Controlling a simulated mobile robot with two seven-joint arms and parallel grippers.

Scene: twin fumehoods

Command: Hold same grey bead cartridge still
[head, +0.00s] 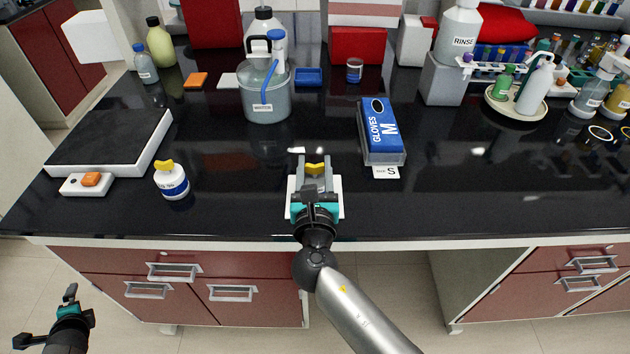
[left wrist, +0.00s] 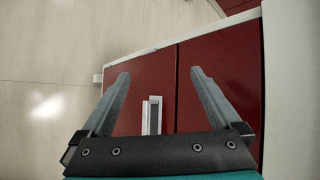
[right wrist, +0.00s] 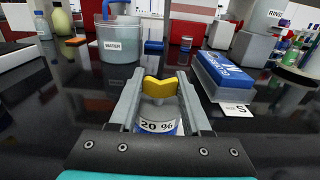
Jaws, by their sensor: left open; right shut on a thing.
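The grey cartridge (right wrist: 158,106) is a small cylinder with a yellow winged top and a white "20 %" label with blue below. It is between the fingers of my right gripper (right wrist: 159,100), which is shut on it. In the head view its yellow top (head: 315,169) shows between the right fingers (head: 315,168), over a white pad (head: 337,196) near the bench's front edge. The cartridge's foot is hidden, so contact with the pad cannot be told. My left gripper (left wrist: 160,85) is open and empty, low in front of the red cabinets (left wrist: 215,65).
A similar white-and-blue bottle with a yellow top (head: 172,182) stands left, near a dark-topped plate (head: 112,138). The glove box (head: 380,130) stands to the right, a water jug (head: 265,95) behind. The black bench (head: 480,200) is clear at front right.

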